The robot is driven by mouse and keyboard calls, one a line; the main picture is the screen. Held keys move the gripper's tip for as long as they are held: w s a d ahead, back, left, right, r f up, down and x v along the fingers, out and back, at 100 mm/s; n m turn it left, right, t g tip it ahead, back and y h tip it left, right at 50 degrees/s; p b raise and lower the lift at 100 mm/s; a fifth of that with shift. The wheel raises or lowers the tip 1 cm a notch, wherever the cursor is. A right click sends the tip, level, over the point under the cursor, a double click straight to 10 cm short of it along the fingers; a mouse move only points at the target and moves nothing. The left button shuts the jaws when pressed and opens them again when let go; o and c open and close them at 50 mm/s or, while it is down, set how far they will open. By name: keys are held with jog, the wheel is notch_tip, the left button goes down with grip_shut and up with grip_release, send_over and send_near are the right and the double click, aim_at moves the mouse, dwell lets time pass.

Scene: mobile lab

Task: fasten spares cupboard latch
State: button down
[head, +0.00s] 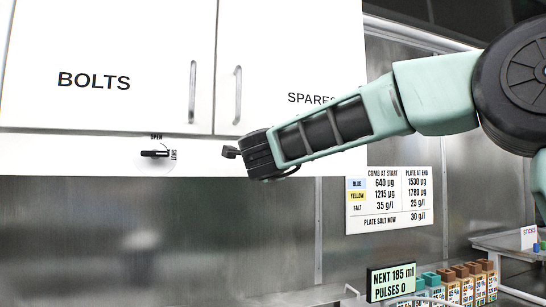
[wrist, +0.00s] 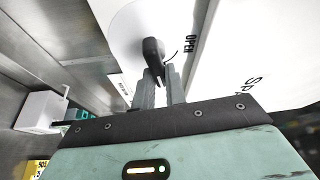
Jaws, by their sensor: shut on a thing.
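The spares cupboard (head: 290,50) is at the right of the head view, its white door shut flush, with the name partly hidden by my arm. Its black latch handle (wrist: 152,50) shows in the wrist view on a round white plate, with the word OPEN beside it. My gripper (wrist: 160,75) is shut on this handle, the two grey fingers on either side of its lower part. In the head view my gripper is just below the door's lower left corner. It hides most of the latch and its markings there, so the handle's exact angle is hard to tell.
The bolts cupboard (head: 95,40) is shut on the left. Its black latch (head: 155,153) lies level, with OPEN above and SHUT at right. Two bar handles (head: 238,95) stand out from the doors. A wall chart (head: 388,200), display (head: 392,282) and labelled blocks (head: 465,285) are lower right.

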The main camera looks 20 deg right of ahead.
jog(key=shift+f+m+g, duration=0.15)
jog(key=shift+m+g, duration=0.25)
jog(key=shift+m, duration=0.5)
jog(key=c, duration=1.4)
grip_release()
jog(key=shift+c, duration=0.2)
jog(key=shift+s, duration=0.1)
jog(key=b+v, duration=0.3)
jog(key=v, duration=1.4)
jog(key=shift+b, duration=0.4)
jog(key=shift+s, duration=0.1)
